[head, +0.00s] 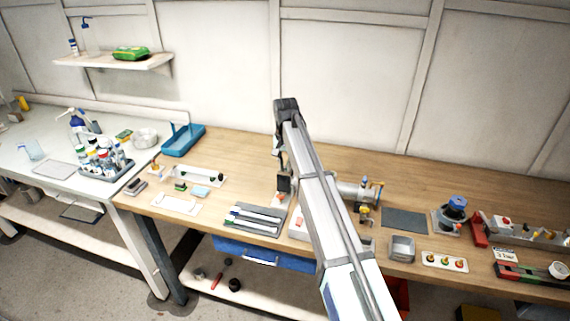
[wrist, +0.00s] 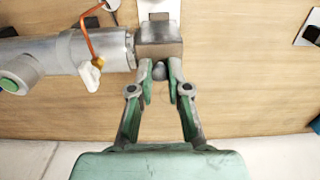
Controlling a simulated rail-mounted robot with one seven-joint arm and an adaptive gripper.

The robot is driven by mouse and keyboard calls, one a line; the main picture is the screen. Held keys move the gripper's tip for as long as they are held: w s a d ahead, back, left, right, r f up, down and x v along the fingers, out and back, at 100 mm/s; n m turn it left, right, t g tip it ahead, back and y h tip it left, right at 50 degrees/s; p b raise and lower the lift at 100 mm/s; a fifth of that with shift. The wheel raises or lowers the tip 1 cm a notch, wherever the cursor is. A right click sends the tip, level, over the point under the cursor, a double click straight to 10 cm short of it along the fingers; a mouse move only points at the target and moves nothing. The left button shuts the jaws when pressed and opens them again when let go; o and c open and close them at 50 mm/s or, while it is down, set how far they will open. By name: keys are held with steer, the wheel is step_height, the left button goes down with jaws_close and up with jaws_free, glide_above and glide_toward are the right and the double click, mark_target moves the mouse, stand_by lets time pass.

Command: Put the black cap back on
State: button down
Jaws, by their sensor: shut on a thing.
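In the wrist view, my gripper (wrist: 160,70) has its two green fingers closed in on a small dark grey rounded piece (wrist: 158,72). It may be the black cap, but most of it is hidden between the fingertips. The fingertips are right at the near face of a brownish metal block (wrist: 158,38). I cannot tell whether the held piece touches the block. The block adjoins the end of a silver reactor cylinder (wrist: 85,52) on the left. The cylinder also shows in the head view (head: 353,190), right of my arm, which hides the fingertips there.
An orange cable (wrist: 90,40) with a white connector (wrist: 91,76) hangs by the cylinder. In the head view, a pen tray (head: 254,232) lies left of my arm, and a dark mat (head: 404,220) lies right of the reactor. Bare wood lies behind these.

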steer(key=shift+f+b, duration=0.3)
steer(key=shift+f, duration=0.7)
steer(key=c, duration=1)
jaws_free()
steer(key=shift+c, duration=0.2)
steer(key=shift+r, duration=0.1)
step_height(320, 180, up, 12)
